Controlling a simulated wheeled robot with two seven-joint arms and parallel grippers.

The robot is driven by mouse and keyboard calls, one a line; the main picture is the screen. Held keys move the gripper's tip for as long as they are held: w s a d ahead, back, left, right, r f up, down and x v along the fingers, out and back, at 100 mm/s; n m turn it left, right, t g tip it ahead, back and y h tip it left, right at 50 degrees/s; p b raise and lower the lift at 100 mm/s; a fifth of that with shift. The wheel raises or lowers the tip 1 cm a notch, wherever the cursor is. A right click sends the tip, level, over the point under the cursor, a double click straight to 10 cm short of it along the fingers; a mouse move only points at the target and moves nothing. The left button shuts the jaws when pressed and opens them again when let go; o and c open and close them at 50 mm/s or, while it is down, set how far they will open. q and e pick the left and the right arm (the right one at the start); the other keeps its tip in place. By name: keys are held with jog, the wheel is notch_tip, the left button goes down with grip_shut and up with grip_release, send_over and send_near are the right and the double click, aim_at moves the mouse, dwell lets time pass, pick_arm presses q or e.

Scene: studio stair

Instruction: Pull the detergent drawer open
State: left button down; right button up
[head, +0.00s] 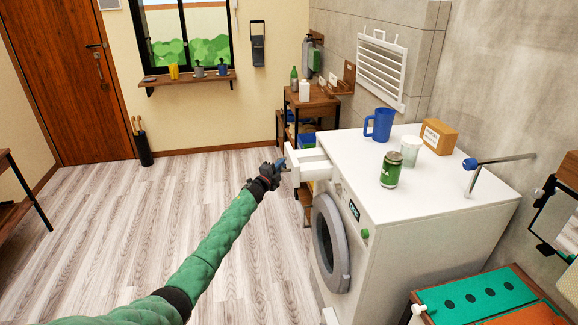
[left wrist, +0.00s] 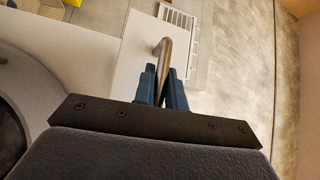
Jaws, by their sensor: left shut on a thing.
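The white detergent drawer (head: 310,157) sticks out from the upper left of the white washing machine (head: 345,270), and its hollow inside shows from above. My left gripper (head: 281,167) is at the drawer's front, on its outer side. In the left wrist view, the blue fingers of my left gripper (left wrist: 164,88) are closed around a bent metal handle (left wrist: 165,50). A pale panel lies behind the handle. In the head view the gripper and arm partly hide the handle. My right gripper is out of view.
The round machine door (head: 331,243) stands out from the front below the drawer. The wooden floor (head: 130,230) left of the machine is clear.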

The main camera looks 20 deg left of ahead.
pick_arm(q)
jog(key=c, duration=1.5)
grip_release()
jog(key=shift+f, duration=0.1)
jog(key=shift+o, duration=0.2)
